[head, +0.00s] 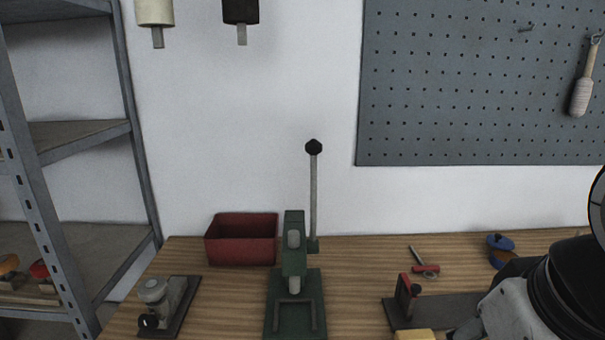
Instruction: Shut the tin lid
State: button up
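A small round blue object with a brownish part below it (501,243) sits at the right back of the bench; it looks like the tin with its lid raised. It is small and partly hidden behind my arm, so I cannot tell the lid's exact angle. My arm's white and black links fill the lower right corner, in front of the tin. My gripper is not in view.
The wooden bench (220,318) holds a red bin (241,250), a green lever press (294,265), a grey device (160,298), a red-ended fixture (406,296) and a small red-handled tool (426,268). A pegboard (450,90) hangs behind; metal shelving (75,135) stands left.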

aim_at(497, 241)
jog(key=z, duration=0.85)
jog(key=i+l+u, duration=0.15)
jog(key=i, duration=0.35)
jog(key=i+l+u, duration=0.1)
jog(key=i+l, duration=0.3)
jog(key=i, duration=0.05)
